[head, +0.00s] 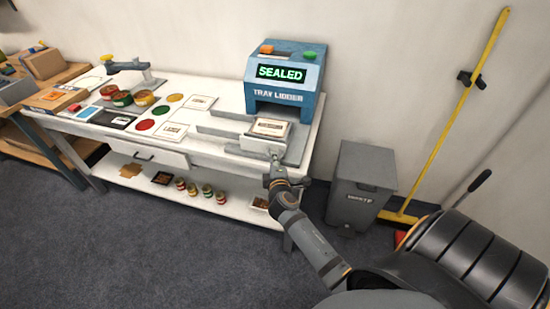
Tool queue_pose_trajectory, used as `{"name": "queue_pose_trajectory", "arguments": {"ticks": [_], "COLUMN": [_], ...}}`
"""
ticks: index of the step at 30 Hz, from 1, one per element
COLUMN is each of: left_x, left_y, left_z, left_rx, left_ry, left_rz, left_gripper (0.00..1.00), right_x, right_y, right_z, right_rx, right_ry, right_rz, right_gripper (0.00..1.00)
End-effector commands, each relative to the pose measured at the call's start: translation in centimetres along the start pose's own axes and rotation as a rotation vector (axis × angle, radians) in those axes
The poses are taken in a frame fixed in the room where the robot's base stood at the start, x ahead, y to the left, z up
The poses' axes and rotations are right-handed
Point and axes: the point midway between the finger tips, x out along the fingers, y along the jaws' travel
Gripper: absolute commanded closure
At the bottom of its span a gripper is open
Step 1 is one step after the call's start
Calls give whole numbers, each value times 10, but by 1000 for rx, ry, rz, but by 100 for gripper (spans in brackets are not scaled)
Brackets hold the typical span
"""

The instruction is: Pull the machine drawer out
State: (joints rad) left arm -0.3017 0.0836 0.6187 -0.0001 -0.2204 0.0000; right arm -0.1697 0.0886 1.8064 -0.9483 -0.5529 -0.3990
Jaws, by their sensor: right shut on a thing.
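The blue tray lidder machine (284,82) stands on the white bench against the wall, and its green display reads "SEALED". Its grey drawer (293,147) sticks out from the opening in the machine's front towards me. A tray with a pale labelled lid (271,127) sits on the drawer, behind the upright front panel (259,145). My right gripper (276,160) is at the front of the drawer, shut on the drawer handle, which it mostly hides. My left gripper is not in view.
The white bench (210,150) holds coloured discs, cards and several jars (122,98) to the left. Its lower shelf holds more jars (207,190). A grey waste bin (358,185) stands right of the bench, beside a yellow-handled broom (455,125). The floor in front is clear.

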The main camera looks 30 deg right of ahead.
Motion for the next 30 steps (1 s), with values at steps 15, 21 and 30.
{"name": "queue_pose_trajectory", "arguments": {"ticks": [15,21,30], "left_x": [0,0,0], "left_y": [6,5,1], "left_z": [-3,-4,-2], "left_rx": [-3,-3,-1], "left_ry": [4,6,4], "left_rz": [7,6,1], "left_gripper": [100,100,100], "right_x": [-7,-7,-14], "right_y": [-3,-4,-3], "right_z": [-3,-3,-3], "right_rx": [1,1,0], "right_ry": [0,0,1], "right_rz": [-2,-4,-2], "right_gripper": [100,77,77]}}
